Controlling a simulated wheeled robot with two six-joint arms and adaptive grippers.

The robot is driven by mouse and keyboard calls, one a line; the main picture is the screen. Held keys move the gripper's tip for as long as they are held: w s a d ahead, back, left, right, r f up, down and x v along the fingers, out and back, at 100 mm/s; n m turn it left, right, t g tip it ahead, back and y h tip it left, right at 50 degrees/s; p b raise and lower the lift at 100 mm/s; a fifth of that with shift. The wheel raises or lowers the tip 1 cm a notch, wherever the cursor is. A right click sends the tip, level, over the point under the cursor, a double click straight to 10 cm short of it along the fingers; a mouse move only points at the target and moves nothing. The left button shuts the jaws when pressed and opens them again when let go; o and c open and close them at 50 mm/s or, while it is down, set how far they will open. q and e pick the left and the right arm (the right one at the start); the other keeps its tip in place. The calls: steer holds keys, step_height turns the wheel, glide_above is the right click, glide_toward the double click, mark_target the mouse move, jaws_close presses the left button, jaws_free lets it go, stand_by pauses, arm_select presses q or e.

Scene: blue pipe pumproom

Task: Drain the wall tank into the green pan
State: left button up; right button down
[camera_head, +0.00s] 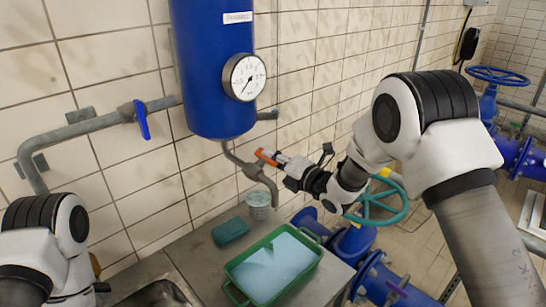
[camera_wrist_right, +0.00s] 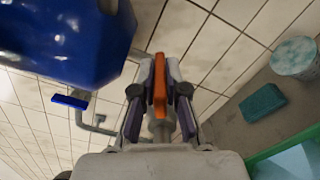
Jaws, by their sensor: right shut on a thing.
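The blue wall tank (camera_head: 212,95) hangs on the tiled wall, with a round gauge (camera_head: 244,78) on its side. A grey drain pipe (camera_head: 240,162) comes from its bottom and ends in a downturned spout. My right gripper (camera_head: 277,158) is shut on the orange valve handle (camera_head: 264,156); the handle (camera_wrist_right: 160,85) also shows between both fingers in the right wrist view. The green pan (camera_head: 312,277) stands below on the bench, with a pale blue, liquid-like surface inside. No stream shows under the spout. My left arm is at the left edge; its gripper is not visible.
A small speckled cup (camera_head: 258,206) and a teal sponge (camera_head: 230,231) stand behind the pan. A blue-handled valve (camera_head: 141,119) is on the left pipe. A teal handwheel (camera_head: 377,203) and blue pipes are right of the bench. A sink (camera_head: 160,293) is at front left.

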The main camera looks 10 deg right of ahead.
steer(key=shift+a+r+m+g+h, duration=0.15)
steer(key=shift+m+g+h, duration=0.2)
steer(key=shift+h, duration=0.55)
steer(key=shift+r+m+g+h, duration=0.15)
steer(key=shift+m+g+h, duration=0.3)
steer(key=shift+h, duration=0.65)
steer(key=shift+a+m+g+h+p, duration=0.1)
steer(key=shift+m+g+h+p, duration=0.3)
steer(key=shift+g+h+p, duration=0.45)
steer(key=shift+h, duration=0.45)
steer(key=c, duration=1.2)
jaws_free()
steer(key=shift+w, duration=0.1)
